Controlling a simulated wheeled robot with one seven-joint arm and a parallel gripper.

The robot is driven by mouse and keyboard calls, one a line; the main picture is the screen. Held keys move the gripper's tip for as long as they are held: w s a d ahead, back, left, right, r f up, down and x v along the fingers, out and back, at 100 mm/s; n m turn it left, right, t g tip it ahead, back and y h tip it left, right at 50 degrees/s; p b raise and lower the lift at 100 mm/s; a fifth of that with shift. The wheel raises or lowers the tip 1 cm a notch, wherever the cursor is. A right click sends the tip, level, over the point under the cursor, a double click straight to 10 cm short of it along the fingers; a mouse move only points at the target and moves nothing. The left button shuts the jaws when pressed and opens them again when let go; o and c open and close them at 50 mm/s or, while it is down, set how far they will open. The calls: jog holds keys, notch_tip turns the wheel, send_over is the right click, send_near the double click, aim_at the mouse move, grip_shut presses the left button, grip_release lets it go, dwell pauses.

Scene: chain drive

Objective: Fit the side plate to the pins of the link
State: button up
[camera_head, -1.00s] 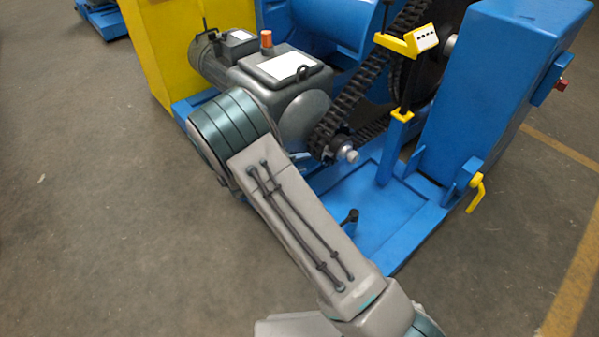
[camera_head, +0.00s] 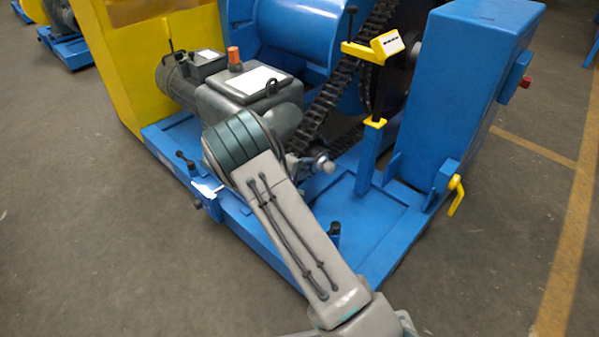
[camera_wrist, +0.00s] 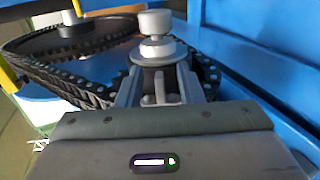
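The black drive chain (camera_head: 345,92) slants down to the shaft end beside the gearmotor in the head view. In the wrist view the chain (camera_wrist: 65,82) runs from a large sprocket (camera_wrist: 75,38) at the back left toward a smaller toothed sprocket (camera_wrist: 207,75). A round silver shaft end (camera_wrist: 156,24) stands just beyond my gripper (camera_wrist: 157,78). The grey fingers point at it, with small light grey parts between them that I cannot identify. I cannot tell whether the fingers hold anything. I cannot make out the side plate or the link's pins.
The grey gearmotor (camera_head: 245,95) stands on the blue base frame (camera_head: 385,235). A yellow-topped post (camera_head: 373,125) and a tall blue housing (camera_head: 455,90) stand to its right. A yellow panel (camera_head: 140,60) rises behind. The floor in front is clear.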

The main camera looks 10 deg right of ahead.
grip_shut()
jog(key=shift+s+d, duration=0.1)
jog(key=s+d+b, duration=0.3)
jog(key=s+d, duration=0.1)
jog(key=s, duration=0.1)
jog(key=shift+s, duration=0.3)
dwell(0.9)
